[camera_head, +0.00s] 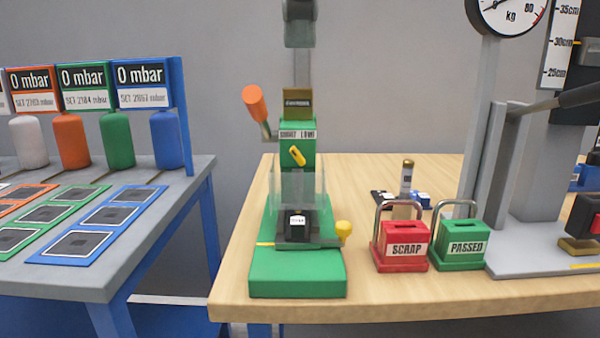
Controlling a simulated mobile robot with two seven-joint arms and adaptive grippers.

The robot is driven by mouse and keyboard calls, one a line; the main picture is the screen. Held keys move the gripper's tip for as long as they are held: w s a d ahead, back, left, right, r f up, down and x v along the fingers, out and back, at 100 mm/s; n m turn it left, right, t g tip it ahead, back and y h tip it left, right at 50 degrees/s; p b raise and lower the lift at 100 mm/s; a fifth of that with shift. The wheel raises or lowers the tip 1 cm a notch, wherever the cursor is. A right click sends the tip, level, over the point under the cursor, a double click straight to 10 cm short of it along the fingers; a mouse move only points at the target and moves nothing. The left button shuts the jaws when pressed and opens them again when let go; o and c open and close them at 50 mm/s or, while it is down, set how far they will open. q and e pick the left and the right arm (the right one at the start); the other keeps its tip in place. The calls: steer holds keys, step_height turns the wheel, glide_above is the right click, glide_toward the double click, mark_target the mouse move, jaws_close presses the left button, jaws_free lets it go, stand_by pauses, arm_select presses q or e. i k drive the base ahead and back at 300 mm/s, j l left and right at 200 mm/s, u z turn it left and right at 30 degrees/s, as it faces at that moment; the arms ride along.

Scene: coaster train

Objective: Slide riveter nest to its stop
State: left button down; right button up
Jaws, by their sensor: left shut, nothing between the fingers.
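The riveter (297,280) stands on the wooden table, with a green base and a green upright body. Its nest (295,237) is a dark block with a small white-labelled piece (297,222) on it, low at the front of the body. A yellow knob (343,229) sticks out to the right of the nest. A yellow line (265,244) shows on the base beside the nest. Clear guard panels (284,190) stand around the nest area and partly veil it. I cannot tell whether the nest touches its stop. Neither gripper is visible.
An orange-handled lever (255,104) sticks out left of the riveter. Red SCRAP (401,248) and green PASSED (461,247) padlock-shaped boxes stand to its right. A gauge press (525,170) stands farther right. The grey table (90,278) with coloured pads is at left, across a gap.

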mark_target(343, 228)
steer(key=k+l, duration=0.3)
steer(key=k, duration=0.15)
steer(key=k+l, duration=0.3)
steer(key=k, duration=0.2)
